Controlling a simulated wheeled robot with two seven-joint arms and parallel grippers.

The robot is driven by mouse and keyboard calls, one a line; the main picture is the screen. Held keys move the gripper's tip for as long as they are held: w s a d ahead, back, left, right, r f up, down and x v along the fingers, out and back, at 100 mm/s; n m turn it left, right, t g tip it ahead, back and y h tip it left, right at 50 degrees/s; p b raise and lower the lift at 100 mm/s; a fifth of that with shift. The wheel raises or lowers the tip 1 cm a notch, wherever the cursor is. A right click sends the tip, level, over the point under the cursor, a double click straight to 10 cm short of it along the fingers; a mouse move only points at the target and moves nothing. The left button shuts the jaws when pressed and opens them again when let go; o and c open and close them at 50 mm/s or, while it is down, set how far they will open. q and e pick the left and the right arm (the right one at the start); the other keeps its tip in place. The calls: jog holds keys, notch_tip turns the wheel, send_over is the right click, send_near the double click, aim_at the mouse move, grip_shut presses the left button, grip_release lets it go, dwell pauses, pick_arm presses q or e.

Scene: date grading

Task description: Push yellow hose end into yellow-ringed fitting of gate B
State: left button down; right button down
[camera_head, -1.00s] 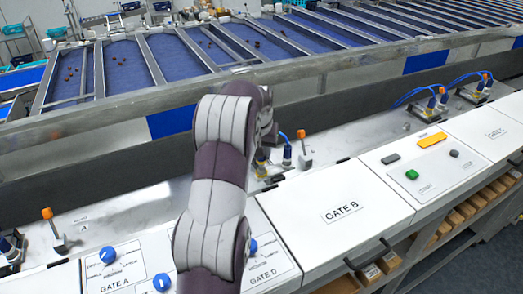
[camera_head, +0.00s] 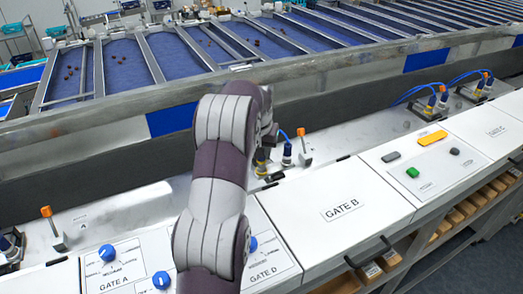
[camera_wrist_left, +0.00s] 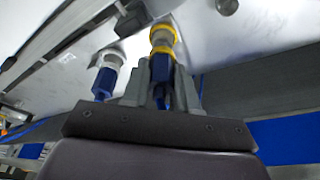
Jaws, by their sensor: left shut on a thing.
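In the left wrist view my left gripper (camera_wrist_left: 160,92) is shut on the blue yellow-banded hose end (camera_wrist_left: 161,68). The hose end is in line with the yellow-ringed fitting (camera_wrist_left: 163,34) and meets it with no clear gap; I cannot tell how deep it sits. In the head view my arm hides most of the gripper. The fitting (camera_head: 261,170) shows in part right of the arm, behind the white GATE B cover (camera_head: 335,190). My right gripper is not in view.
A second blue hose plug in a pale fitting (camera_wrist_left: 108,70) stands close beside; it also shows in the head view (camera_head: 287,155). An orange-topped lever (camera_head: 304,147) stands just right of it. The grey rail (camera_head: 350,120) runs behind. The GATE B cover top is clear.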

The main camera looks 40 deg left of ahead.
pick_arm(q)
jog(key=shift+f+b, duration=0.55)
jog(key=shift+f, duration=0.35)
dwell(0.3)
jog(key=c, duration=1.5)
grip_release()
jog(key=shift+c, duration=0.2)
jog(key=o, duration=1.1)
jog(key=shift+r, duration=0.1)
notch_tip(320, 180, up, 4)
jog(key=p, duration=0.3)
jog(key=shift+r, duration=0.9)
